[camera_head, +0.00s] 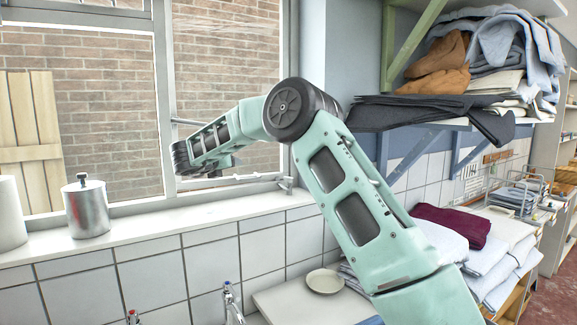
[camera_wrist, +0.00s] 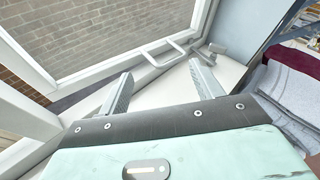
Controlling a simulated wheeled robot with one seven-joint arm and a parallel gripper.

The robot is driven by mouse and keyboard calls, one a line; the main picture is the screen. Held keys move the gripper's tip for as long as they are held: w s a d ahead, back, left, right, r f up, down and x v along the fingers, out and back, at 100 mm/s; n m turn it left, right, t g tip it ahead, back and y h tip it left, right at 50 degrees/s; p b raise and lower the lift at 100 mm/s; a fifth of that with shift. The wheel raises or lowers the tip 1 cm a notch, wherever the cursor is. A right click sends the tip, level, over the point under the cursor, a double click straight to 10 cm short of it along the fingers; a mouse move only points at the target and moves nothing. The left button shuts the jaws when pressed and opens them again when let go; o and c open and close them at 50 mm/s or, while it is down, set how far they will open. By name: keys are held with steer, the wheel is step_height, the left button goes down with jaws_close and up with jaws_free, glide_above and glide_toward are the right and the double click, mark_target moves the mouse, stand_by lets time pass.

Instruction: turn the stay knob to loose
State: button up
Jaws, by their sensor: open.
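The open window's stay shows in the wrist view as a pale bar bent like a loop (camera_wrist: 162,50), beyond my fingertips. A small grey fitting (camera_wrist: 214,49) sits to its right on the frame by the sill. I cannot tell which part is the stay knob or how it is set. In the head view a small metal fitting (camera_head: 287,184) stands at the sill's right end. My gripper (camera_wrist: 160,69) is open and empty, its two fingers wide apart and pointing toward the stay, apart from it as far as I can see. In the head view my arm hides part of the window.
A metal canister (camera_head: 87,208) stands on the white sill (camera_head: 150,227) at left, beside a white cylinder (camera_head: 10,213). Taps (camera_head: 231,302) lie below. A shelf with folded cloth (camera_head: 415,112) and linen stacks (camera_head: 453,224) fill the right. A brick wall stands outside.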

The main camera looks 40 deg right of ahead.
mark_target(289, 177)
steer(key=s+d+f+m+g+p, duration=0.2)
steer(key=s+d+m+g, duration=0.35)
steer(key=d+m, duration=0.35)
steer(key=shift+n+g+h, duration=0.35)
steer(key=shift+n+h, duration=0.05)
steer(key=shift+n, duration=0.2)
steer(key=p+x, duration=0.2)
steer(key=x, duration=0.4)
steer(key=p+x, duration=0.3)
steer(key=x, duration=0.3)
steer(key=p+x, duration=0.2)
steer(key=x, duration=0.3)
steer(key=shift+w+d+r+p, duration=0.25)
steer(key=shift+d+p, duration=0.1)
steer(key=shift+d, duration=0.15)
steer(key=c, duration=1)
